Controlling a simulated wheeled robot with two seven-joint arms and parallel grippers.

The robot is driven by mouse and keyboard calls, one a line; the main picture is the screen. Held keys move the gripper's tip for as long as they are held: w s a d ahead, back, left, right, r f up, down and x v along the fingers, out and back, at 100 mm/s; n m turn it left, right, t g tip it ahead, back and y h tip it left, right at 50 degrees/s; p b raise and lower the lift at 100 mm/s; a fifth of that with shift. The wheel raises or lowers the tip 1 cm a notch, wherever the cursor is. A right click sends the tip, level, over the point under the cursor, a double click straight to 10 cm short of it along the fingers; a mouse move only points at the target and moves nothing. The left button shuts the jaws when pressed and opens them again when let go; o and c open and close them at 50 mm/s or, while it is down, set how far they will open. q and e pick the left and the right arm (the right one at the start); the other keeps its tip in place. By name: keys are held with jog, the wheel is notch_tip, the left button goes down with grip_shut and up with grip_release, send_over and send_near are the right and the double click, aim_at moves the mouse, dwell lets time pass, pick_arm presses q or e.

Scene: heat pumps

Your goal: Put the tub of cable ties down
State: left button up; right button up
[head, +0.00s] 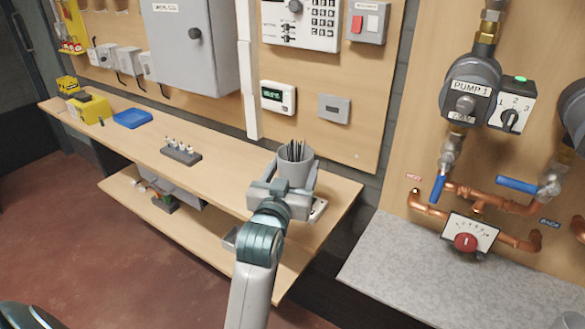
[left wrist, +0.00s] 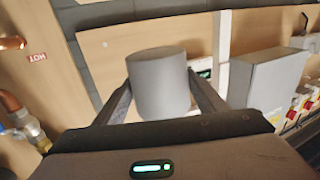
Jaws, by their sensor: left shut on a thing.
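The tub of cable ties (head: 294,166) is a grey cylinder with dark ties standing up out of its top. My left gripper (head: 283,180) is shut on it, with a finger on each side. In the head view the tub is upright over the right end of the wooden bench (head: 232,165); I cannot tell whether its base touches the bench. The left wrist view shows the grey tub (left wrist: 158,85) between the two fingers, its ties hidden. My right gripper is not in view.
A dark block with small white-topped pieces (head: 181,153), a blue tray (head: 132,119) and a yellow box (head: 88,109) stand further left on the bench. Bare wood lies between the block and the tub.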

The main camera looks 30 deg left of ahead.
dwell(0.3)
pick_arm(q)
jog(key=s+d+f+m+h, duration=0.1)
jog(key=s+d+f+h, duration=0.1)
jog(key=s+d+f, duration=0.3)
jog(key=s+d+f+m+h, duration=0.1)
jog(key=s+d+f, duration=0.4)
jog(key=s, duration=0.7)
jog(key=shift+s+d+m+t+h, duration=0.15)
jog(key=shift+d+m+t+h, duration=0.2)
jog(key=shift+h, duration=0.35)
jog(key=shift+a, duration=0.15)
